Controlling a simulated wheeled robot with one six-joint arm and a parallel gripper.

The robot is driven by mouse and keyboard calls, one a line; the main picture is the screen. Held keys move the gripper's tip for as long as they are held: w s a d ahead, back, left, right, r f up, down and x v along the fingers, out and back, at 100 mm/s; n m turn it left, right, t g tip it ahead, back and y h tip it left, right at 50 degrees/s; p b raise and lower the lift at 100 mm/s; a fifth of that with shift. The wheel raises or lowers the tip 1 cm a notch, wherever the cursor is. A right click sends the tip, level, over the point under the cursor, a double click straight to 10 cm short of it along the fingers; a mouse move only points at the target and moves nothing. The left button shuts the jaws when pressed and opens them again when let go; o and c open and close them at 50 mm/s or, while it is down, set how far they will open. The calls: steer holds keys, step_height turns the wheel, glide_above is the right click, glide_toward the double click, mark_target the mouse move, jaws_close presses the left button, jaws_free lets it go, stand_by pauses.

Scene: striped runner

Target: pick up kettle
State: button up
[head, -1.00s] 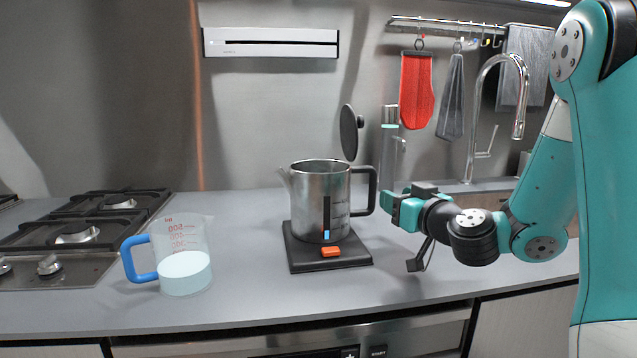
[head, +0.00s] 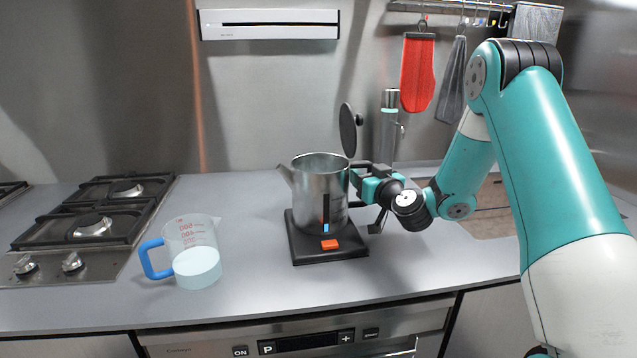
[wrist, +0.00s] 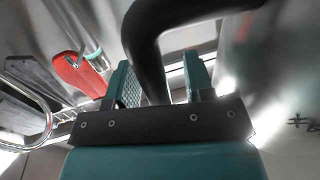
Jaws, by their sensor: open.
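The kettle (head: 318,190) is a metal jug with a black handle on its right side and a dark strip with a blue mark. It stands upright on a black base (head: 303,254) with an orange switch. My gripper (head: 362,182) is at the kettle's right side, by the handle. In the wrist view the black handle (wrist: 146,45) passes between the two teal fingers of my gripper (wrist: 160,85), which are open around it. The kettle's body is blurred at the right of the wrist view. Part of the handle is hidden behind my gripper in the head view.
A measuring jug (head: 197,265) with liquid and a blue handle stands left of the kettle. A gas hob (head: 95,225) is at the far left. A red mitt (head: 418,75) and grey cloths hang on the wall. The counter front is clear.

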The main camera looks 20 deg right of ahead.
steer(key=shift+w, duration=0.1)
steer(key=shift+c, duration=0.5)
jaws_close()
steer(key=shift+r, duration=0.1)
stand_by(0.8)
